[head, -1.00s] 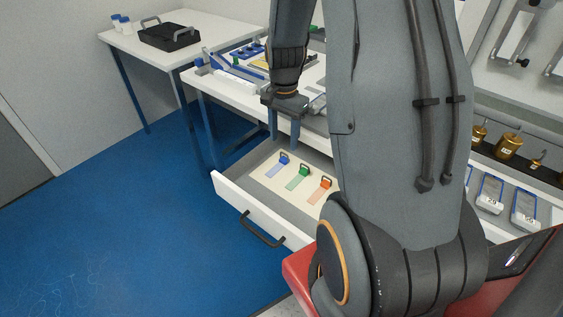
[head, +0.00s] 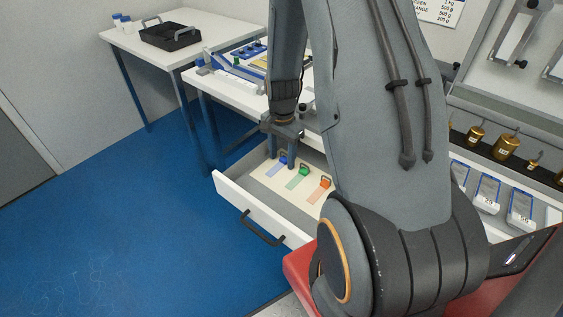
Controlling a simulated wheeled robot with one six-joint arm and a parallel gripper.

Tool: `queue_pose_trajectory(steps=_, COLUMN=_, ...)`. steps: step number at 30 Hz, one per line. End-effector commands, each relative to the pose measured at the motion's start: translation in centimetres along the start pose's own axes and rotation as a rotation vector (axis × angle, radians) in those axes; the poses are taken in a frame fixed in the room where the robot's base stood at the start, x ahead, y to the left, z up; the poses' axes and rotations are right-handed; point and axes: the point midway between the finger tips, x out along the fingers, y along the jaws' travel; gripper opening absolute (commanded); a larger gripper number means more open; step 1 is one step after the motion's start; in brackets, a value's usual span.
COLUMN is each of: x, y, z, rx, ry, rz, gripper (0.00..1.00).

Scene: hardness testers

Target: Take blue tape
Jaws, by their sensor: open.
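The blue tape (head: 279,168) lies on a cream board (head: 265,181) inside the open drawer, the leftmost of three tapes. It has a dark handle on a blue block and a pale blue strip. The green tape (head: 299,178) and the orange tape (head: 319,189) lie to its right. My gripper (head: 283,164) points down over the drawer, its two fingers apart at the blue tape's handle. The fingers partly hide the handle. I cannot tell whether they touch it.
The drawer (head: 228,194) is pulled out, with a black handle (head: 262,228) on its front. The worktop (head: 215,86) above it holds blue and grey equipment. A white side table (head: 205,38) carries a black tray (head: 170,35). Blue floor is clear at left.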

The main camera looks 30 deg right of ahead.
Motion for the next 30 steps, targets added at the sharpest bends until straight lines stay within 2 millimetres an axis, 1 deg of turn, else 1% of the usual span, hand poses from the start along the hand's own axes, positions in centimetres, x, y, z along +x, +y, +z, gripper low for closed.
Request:
queue_pose_trajectory(steps=2, x=0.0, y=0.0, z=0.0, rx=0.0, ry=0.0, rz=0.0, gripper=0.49)
queue_pose_trajectory(steps=9, x=0.0, y=0.0, z=0.0, rx=0.0, ry=0.0, rz=0.0, gripper=0.08)
queue_pose_trajectory(steps=10, x=0.0, y=0.0, z=0.0, rx=0.0, ry=0.0, rz=0.0, gripper=0.06)
queue_pose_trajectory(steps=18, x=-0.1, y=0.0, z=0.0, rx=0.0, ry=0.0, rz=0.0, gripper=0.06)
queue_pose_trajectory(steps=23, x=-1.0, y=0.0, z=-0.1, rx=0.0, ry=0.001, rz=-0.001, gripper=0.06)
queue_pose_trajectory(steps=26, x=-2.1, y=-0.1, z=-0.1, rx=0.0, ry=0.002, rz=-0.003, gripper=0.06)
queue_pose_trajectory(steps=30, x=-4.4, y=-0.1, z=-0.1, rx=0.0, ry=0.003, rz=-0.004, gripper=0.06)
